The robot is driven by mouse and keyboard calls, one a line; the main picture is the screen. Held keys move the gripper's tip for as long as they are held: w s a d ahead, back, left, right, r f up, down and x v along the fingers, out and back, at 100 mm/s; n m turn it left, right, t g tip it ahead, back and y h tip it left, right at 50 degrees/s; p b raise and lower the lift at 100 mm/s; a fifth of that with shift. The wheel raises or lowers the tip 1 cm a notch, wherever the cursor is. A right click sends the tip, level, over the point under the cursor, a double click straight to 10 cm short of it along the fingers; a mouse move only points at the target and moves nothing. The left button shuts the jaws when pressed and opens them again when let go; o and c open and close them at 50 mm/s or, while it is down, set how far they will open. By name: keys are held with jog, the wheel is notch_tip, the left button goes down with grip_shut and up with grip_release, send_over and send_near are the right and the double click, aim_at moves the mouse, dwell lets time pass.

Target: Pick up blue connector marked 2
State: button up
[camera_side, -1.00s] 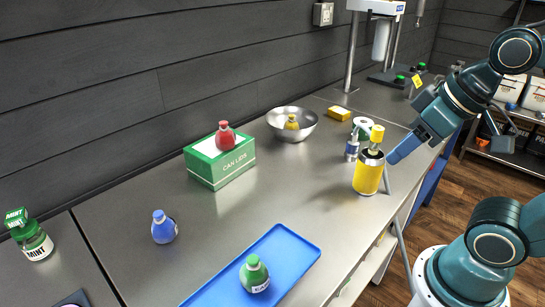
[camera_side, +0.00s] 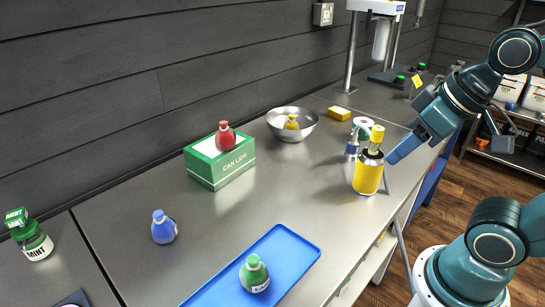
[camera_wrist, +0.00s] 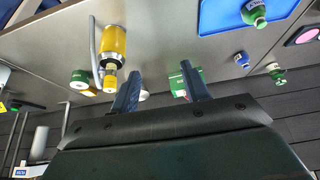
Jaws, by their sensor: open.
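A small blue bottle-shaped piece (camera_side: 164,228) with a narrow neck stands on the steel bench, left of the blue tray, in the side view. It is probably the blue connector; no mark 2 can be read on it. It shows small in the wrist view (camera_wrist: 241,60), to the right of my fingers. My gripper (camera_wrist: 160,80) is open, with its two fingers apart and nothing held between them. In the side view my gripper (camera_side: 405,148) is at the right, near the yellow canister and far from the blue piece.
A yellow canister (camera_side: 368,173) stands close to my gripper. A green box (camera_side: 220,168) carries a red bottle (camera_side: 225,136). A steel bowl (camera_side: 306,134) holds a yellow one. A blue tray (camera_side: 290,243) holds a green bottle (camera_side: 254,273). The bench centre is clear.

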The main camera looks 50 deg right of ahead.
jog(key=o, duration=0.3)
jog(key=w+d+r+m+g, duration=0.1)
jog(key=w+d+m+g, duration=0.2)
jog(key=w+d+m, duration=0.85)
jog(key=w+d+f+m+g, duration=0.1)
jog(key=w+d+f+m, duration=0.1)
jog(key=w+d, duration=0.1)
jog(key=w+d+f+m, duration=0.2)
jog(key=w+d+f, duration=0.1)
jog(key=d, duration=0.1)
jog(key=w+d+f+m+g, duration=0.1)
jog(key=w+d+f+m, duration=0.1)
jog(key=w+d, duration=0.1)
jog(key=shift+d+f+g, duration=0.25)
jog(key=shift+d+g, duration=0.05)
jog(key=shift+d, duration=0.45)
jog(key=shift+d+f, duration=0.15)
jog(key=shift+d, duration=0.05)
